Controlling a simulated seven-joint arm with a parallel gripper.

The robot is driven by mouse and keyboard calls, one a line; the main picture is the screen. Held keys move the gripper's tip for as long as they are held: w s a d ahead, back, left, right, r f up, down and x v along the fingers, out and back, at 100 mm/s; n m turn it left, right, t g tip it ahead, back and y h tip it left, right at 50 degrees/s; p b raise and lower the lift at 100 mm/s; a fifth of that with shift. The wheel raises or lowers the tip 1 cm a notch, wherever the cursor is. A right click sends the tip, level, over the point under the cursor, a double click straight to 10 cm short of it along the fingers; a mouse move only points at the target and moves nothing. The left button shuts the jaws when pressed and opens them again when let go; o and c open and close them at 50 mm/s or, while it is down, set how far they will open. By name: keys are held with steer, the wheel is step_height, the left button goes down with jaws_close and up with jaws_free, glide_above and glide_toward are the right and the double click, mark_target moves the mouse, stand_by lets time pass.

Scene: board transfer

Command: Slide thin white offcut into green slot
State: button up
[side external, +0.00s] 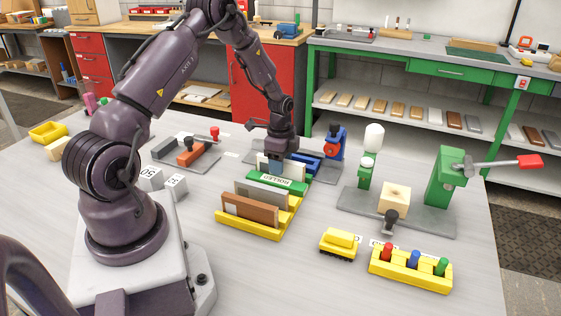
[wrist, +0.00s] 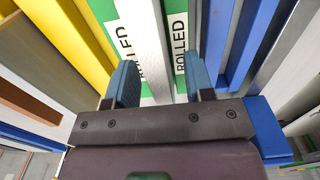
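The thin white offcut (wrist: 148,40) stands on edge in the green slot marked ROLLED, with green showing on both its sides in the wrist view. The green slot (side external: 277,185) has its label facing the front in the side view, and the offcut (side external: 296,171) rises behind that label. My gripper (wrist: 163,85) is over the slot with its blue finger pads on either side of the offcut. A gap shows between each pad and the offcut, so it is open. In the side view my gripper (side external: 275,163) partly hides the offcut; its lower edge is hidden.
A yellow rack (side external: 248,234) holding brown and grey boards is in front of the green slot. A blue slot (side external: 304,160) is just behind. A clamp fixture (side external: 447,180) stands right; a yellow holder with coloured pegs (side external: 410,270) is front right.

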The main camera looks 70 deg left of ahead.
step_height(320, 180, up, 13)
stand_by(0.6)
steer(key=s+d+r+n+t, duration=0.2)
steer(key=s+d+r, duration=0.3)
steer(key=d, duration=0.3)
steer(key=s+d+r+n+t, duration=0.1)
steer(key=s+d+r+n, duration=0.3)
steer(key=s+d+r, duration=0.2)
steer(key=s+d+r+n+t, duration=0.2)
steer(key=s+d+r, duration=0.3)
steer(key=d, duration=0.6)
steer(key=shift+s+r+n+t, duration=0.35)
steer(key=shift+r+n, duration=0.15)
steer(key=shift+r, duration=0.4)
